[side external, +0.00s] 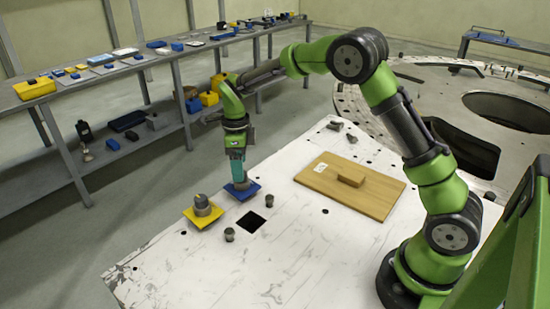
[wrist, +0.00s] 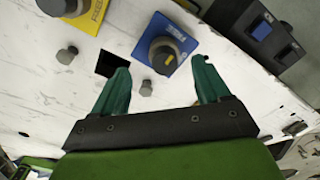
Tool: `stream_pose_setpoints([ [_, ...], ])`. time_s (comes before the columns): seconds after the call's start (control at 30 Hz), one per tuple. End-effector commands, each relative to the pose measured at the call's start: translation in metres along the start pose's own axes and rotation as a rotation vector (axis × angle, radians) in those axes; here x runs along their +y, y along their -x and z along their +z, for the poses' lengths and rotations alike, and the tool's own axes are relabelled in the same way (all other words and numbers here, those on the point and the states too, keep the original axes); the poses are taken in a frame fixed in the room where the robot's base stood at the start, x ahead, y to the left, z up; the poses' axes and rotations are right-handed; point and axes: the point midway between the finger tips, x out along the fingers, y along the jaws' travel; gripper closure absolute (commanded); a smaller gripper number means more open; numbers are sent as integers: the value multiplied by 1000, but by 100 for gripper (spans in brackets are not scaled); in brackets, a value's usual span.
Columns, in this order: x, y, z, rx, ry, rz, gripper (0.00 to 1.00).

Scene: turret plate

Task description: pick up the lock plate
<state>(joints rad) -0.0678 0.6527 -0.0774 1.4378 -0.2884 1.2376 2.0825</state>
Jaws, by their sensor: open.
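A blue square plate (side external: 248,190) with a round grey knob lies on the white table top. In the wrist view the blue plate (wrist: 187,38) shows lettering and a yellow mark on the knob. A similar yellow plate (side external: 204,222) with a grey knob lies to its left; part of it shows in the wrist view (wrist: 93,22). The frames do not tell which is the lock plate. My gripper (side external: 238,181) points down over the blue plate. In the wrist view its open teal fingers (wrist: 162,68) lie either side of the knob's line; contact cannot be told.
A square black hole (side external: 250,222) is in the table beside the blue plate. Grey pegs (side external: 229,234) (side external: 269,201) stand near it. A wooden board (side external: 375,197) with a small block lies to the right. A shelf bench (side external: 100,75) with small parts stands behind.

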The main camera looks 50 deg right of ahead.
Motion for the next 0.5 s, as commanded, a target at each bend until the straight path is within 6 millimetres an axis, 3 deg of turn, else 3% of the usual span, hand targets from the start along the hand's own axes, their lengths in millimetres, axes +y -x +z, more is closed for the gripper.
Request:
stream_pose_setpoints([
  [0.3, -6, -44, -3, 2, 0, 3, 24],
  [0.5, -5, -49, -2, 0, 0, 1, 24],
])
